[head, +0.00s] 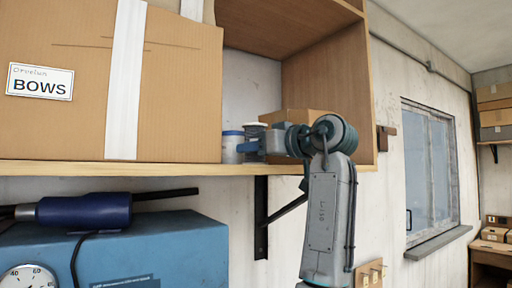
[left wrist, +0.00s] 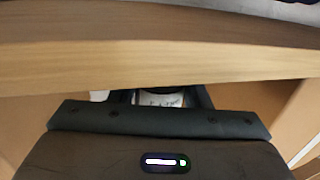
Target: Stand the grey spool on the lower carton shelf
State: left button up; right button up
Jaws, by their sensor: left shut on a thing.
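My left gripper (head: 250,146) is over the right part of the wooden carton shelf (head: 150,169), behind its front edge. It is shut on the grey spool (head: 257,127), whose pale top shows above the fingers; the rest is mostly hidden. The spool looks upright and close to the board, but I cannot tell whether it touches. In the left wrist view a pale lettered part of the spool (left wrist: 158,99) shows between the fingers, below a wide wooden board (left wrist: 150,60). My right gripper is not in view.
A large BOWS carton (head: 170,70) fills the shelf's left side. A white jar with a blue lid (head: 231,148) stands just left of my gripper. A smaller carton (head: 310,116) is behind my wrist. A wooden side panel (head: 330,85) closes the right end.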

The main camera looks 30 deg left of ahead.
pick_arm(q)
jog(key=o, duration=1)
jog(key=shift+s, duration=0.1)
jog(key=shift+d, duration=0.25)
jog(key=shift+d+f+b, duration=0.15)
jog(key=shift+d+b, duration=0.15)
jog(key=shift+b, duration=0.25)
jog(key=d+b, duration=0.1)
jog(key=d, duration=0.2)
jog(key=s+d+b, duration=0.1)
jog(key=d+b, duration=0.1)
jog(key=d, duration=0.2)
jog(key=d+r+b, duration=0.1)
jog(key=d+b, duration=0.1)
jog(key=d, duration=0.2)
jog(key=shift+s, duration=0.4)
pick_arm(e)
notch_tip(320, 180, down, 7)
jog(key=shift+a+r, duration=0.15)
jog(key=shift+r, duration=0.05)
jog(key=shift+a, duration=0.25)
